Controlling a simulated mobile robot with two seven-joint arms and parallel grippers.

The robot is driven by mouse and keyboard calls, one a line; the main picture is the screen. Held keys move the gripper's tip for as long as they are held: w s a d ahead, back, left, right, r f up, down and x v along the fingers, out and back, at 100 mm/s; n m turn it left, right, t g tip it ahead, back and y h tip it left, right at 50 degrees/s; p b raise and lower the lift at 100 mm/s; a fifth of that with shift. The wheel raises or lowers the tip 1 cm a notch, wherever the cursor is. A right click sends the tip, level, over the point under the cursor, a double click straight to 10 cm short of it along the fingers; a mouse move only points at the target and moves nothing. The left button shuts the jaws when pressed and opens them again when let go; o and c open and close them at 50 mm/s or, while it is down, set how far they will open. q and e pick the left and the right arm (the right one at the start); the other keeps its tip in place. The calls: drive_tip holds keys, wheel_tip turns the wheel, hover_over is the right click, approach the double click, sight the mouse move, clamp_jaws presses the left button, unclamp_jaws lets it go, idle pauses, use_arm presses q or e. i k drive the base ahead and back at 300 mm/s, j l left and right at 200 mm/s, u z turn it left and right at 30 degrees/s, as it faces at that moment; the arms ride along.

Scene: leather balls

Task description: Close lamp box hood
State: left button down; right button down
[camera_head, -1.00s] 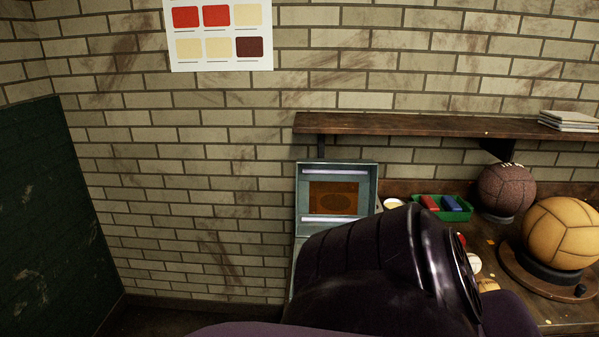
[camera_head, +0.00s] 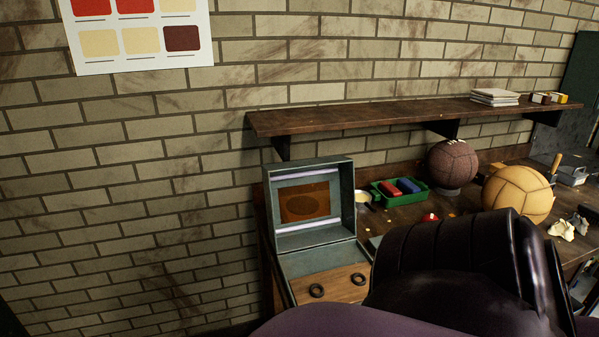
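The lamp box (camera_head: 322,262) stands on the left end of the workbench. Its grey-green hood (camera_head: 308,203) is raised upright at the back, with pale light strips and an orange-brown panel with a dark oval inside it. The box's front has a wooden part with two dark rings. A large dark part of my own body covers the lower right of the view and hides the bench to the right of the box. Neither gripper shows in this view.
A wooden shelf (camera_head: 400,115) runs along the brick wall above the bench. Right of the box are a small cup (camera_head: 363,198), a green tray (camera_head: 400,192) with red and blue blocks, a brown ball (camera_head: 453,163) and a yellow ball (camera_head: 517,192).

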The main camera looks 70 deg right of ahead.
sight(338, 170)
drive_tip(key=i+z, duration=0.25)
drive_tip(key=i, duration=0.35)
drive_tip(key=i+z, duration=0.3)
drive_tip(key=i, duration=0.35)
drive_tip(key=i+j+z, duration=0.1)
drive_tip(key=i, duration=1.2)
